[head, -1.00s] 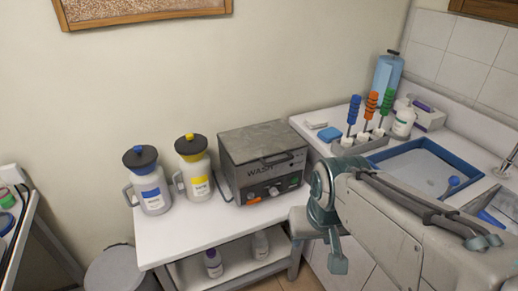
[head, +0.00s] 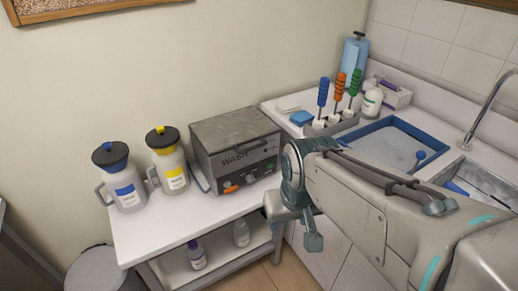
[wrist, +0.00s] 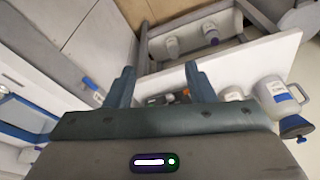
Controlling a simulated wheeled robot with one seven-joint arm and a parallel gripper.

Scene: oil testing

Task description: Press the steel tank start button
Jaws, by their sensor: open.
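The steel tank (head: 236,135), a grey box marked WASH, stands on the white table. Its front panel (head: 250,178) has an orange switch (head: 231,188) and small knobs; I cannot tell which one is the start button. In the wrist view, a small part of the panel (wrist: 168,98) shows between the fingers, with the rest hidden by my gripper body. My gripper (wrist: 159,78) is open and empty, fingers spread.
Two capped jugs, blue-labelled (head: 122,180) and yellow-labelled (head: 168,163), stand left of the tank. Bottles sit on the lower shelf (head: 222,262). To the right, the counter holds a rack of coloured-handled tools (head: 331,124) and a blue-rimmed basin (head: 377,128).

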